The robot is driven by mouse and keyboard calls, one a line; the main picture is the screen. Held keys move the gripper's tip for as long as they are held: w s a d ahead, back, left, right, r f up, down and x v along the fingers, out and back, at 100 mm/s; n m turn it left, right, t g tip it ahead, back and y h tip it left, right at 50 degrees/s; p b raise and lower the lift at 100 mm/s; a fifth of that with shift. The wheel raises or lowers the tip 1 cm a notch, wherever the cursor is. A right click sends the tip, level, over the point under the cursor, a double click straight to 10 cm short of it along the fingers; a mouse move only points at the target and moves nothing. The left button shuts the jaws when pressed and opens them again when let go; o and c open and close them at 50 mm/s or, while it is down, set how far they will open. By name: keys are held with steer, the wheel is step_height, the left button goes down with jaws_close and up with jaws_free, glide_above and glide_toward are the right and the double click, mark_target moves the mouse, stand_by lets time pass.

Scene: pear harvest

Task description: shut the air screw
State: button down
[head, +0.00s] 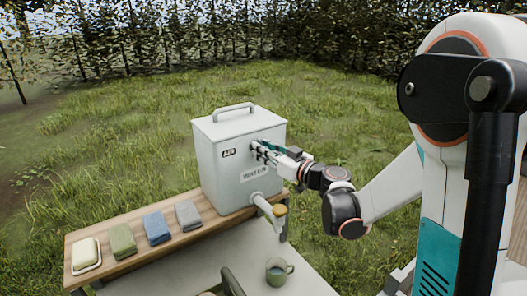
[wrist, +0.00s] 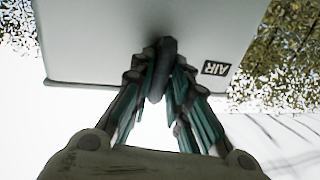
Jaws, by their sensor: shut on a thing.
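The grey water tank (head: 225,165) stands on the wooden bench, with an "AIR" label (head: 229,153) high on its front and a "WATER" label (head: 255,174) below. My gripper (head: 262,151) is at the upper front of the tank, right of the "AIR" label. In the wrist view my gripper (wrist: 160,78) is shut on a dark, narrow knob, the air screw (wrist: 164,60), at the tank's face. In the head view the fingers hide the screw. How far the screw is turned cannot be told.
Folded green (head: 122,240), blue (head: 157,228) and grey (head: 188,214) cloths and a soap dish (head: 86,256) lie on the bench.

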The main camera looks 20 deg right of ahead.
steer(key=shift+f+m+t+h+b, duration=0.1)
steer(key=shift+m+t+h+b, duration=0.4)
steer(key=shift+m+b, duration=1.85)
steer(key=shift+f+m+t+h+b, duration=0.1)
steer(key=shift+m+t+h+b, duration=0.45)
steer(key=shift+m, duration=3.7)
steer(key=shift+f+m+t+h+b, duration=0.2)
steer(key=shift+m+t+b, duration=0.75)
steer(key=shift+m, duration=2.35)
steer(key=shift+r+g+b, duration=0.1)
steer(key=shift+g+b, duration=0.2)
steer(key=shift+b, duration=0.05)
steer(key=c, duration=1.5)
jaws_free()
steer(key=shift+c, duration=0.2)
